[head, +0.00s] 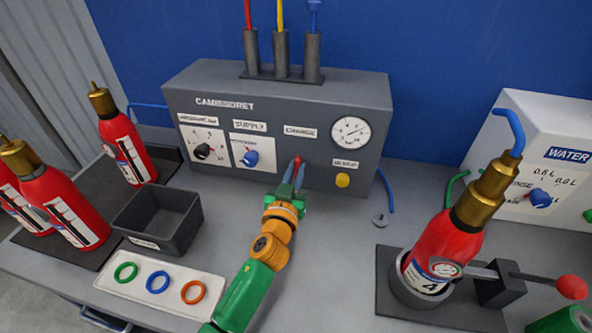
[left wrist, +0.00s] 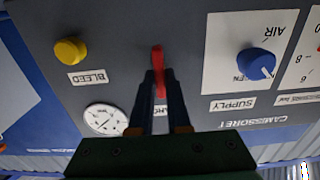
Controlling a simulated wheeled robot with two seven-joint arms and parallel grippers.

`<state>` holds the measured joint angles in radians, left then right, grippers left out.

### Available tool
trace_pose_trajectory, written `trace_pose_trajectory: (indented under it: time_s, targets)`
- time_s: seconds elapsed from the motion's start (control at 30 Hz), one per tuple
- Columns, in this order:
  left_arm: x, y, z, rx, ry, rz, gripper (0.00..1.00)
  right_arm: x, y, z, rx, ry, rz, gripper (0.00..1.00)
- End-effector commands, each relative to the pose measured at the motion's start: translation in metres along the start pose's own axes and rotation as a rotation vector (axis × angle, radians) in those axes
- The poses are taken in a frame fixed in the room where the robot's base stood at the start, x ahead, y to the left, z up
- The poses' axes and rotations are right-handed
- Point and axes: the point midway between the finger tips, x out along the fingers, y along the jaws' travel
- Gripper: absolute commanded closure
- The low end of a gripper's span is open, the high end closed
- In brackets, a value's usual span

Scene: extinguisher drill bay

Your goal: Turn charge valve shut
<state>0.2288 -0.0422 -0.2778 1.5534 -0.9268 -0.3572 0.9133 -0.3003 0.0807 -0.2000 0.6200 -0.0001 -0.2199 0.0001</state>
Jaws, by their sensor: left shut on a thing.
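The charge valve is a red lever (left wrist: 157,60) on the front of the grey charging panel (head: 270,95), under the CHARGE label (head: 300,131). My left gripper (head: 296,180) is shut on the red lever, with its fingers on both sides of it. The lever's red tip also shows above the fingers in the head view (head: 297,161). Most of the lever is hidden between the fingers in the head view. In the left wrist view, the lever stands roughly upright in the picture. My right gripper is not clearly in view.
The panel carries a pressure gauge (head: 350,131), a blue supply knob (head: 250,158), a black knob (head: 204,151) and a yellow bleed button (head: 342,180). A red extinguisher (head: 443,246) stands in a holder at right. A dark bin (head: 160,220) and a ring tray (head: 211,309) lie left of my arm.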

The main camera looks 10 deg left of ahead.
Motion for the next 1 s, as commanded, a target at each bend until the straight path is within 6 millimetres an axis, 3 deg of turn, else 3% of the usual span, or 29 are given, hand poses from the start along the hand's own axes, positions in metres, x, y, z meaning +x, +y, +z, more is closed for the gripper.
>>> trace_pose_trajectory:
  time_s: [0.37,1.0]
  targets:
    - [-0.0001,0.0012,0.0006,0.172,0.000,0.000,1.00,0.0020,-0.0006,-0.0004,0.000,0.001,-0.001,0.50]
    - [-0.0001,0.0045,0.0024,0.777,-0.001,0.000,1.00,0.0037,-0.0009,-0.0003,0.001,0.001,-0.001,0.50]
